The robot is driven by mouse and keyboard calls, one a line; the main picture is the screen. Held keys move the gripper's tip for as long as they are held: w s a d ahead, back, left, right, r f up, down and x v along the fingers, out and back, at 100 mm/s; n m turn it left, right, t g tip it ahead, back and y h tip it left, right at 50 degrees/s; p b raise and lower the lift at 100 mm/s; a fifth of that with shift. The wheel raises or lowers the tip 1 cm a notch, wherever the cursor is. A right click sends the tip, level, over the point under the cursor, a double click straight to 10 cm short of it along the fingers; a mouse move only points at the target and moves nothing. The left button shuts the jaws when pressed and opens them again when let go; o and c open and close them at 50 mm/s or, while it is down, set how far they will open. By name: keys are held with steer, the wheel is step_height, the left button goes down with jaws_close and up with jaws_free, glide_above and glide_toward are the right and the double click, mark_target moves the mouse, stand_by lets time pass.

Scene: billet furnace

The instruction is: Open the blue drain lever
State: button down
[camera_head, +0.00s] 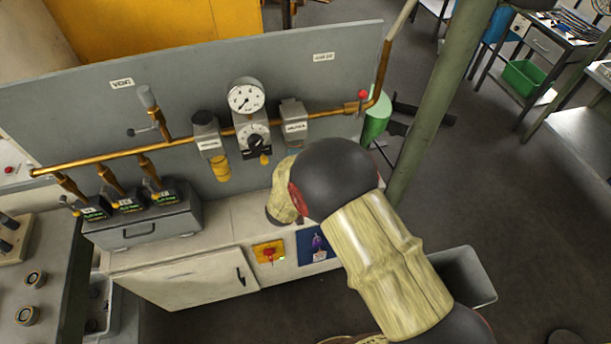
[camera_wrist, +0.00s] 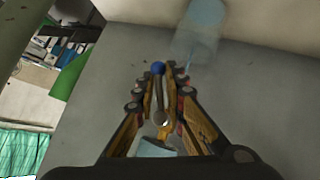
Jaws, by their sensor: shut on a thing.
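The blue-knobbed drain lever (camera_wrist: 158,68) shows in the wrist view, its round blue tip sticking out just past the fingertips. A grey stem runs back from the knob between the jaws to a small brass-coloured fitting (camera_wrist: 164,131). My gripper (camera_wrist: 160,88) is closed on this lever, one finger on each side. In the head view my arm covers the gripper and the lever, so neither shows there.
A clear bluish bowl (camera_wrist: 194,42) stands close beyond the fingertips. In the head view a copper pipe (camera_head: 101,159) with a gauge (camera_head: 246,97) and a red-knobbed valve (camera_head: 363,95) crosses the grey panel. A green post (camera_head: 440,100) stands right of the panel.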

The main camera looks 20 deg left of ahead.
steer(key=shift+s+a+f+m+g+y+b, duration=0.25)
steer(key=shift+m+g+y+b, duration=0.35)
steer(key=shift+b, duration=0.35)
steer(key=shift+s+a+f+m+g+y+b, duration=0.1)
steer(key=shift+s+a+m+g+y+b, duration=0.15)
steer(key=shift+m+g+y+b, duration=0.4)
steer(key=shift+n+b, duration=0.25)
steer(key=shift+b, duration=0.05)
steer(key=c, duration=2)
jaws_free()
steer(key=shift+a, duration=0.1)
steer(key=shift+c, duration=0.2)
steer(key=shift+o, duration=0.2)
steer(key=shift+r, duration=0.1)
steer(key=shift+r, duration=0.15)
steer(key=v, duration=1.1)
steer(key=shift+s+d, duration=0.25)
steer(key=shift+s, duration=0.15)
steer(key=shift+r, duration=0.1)
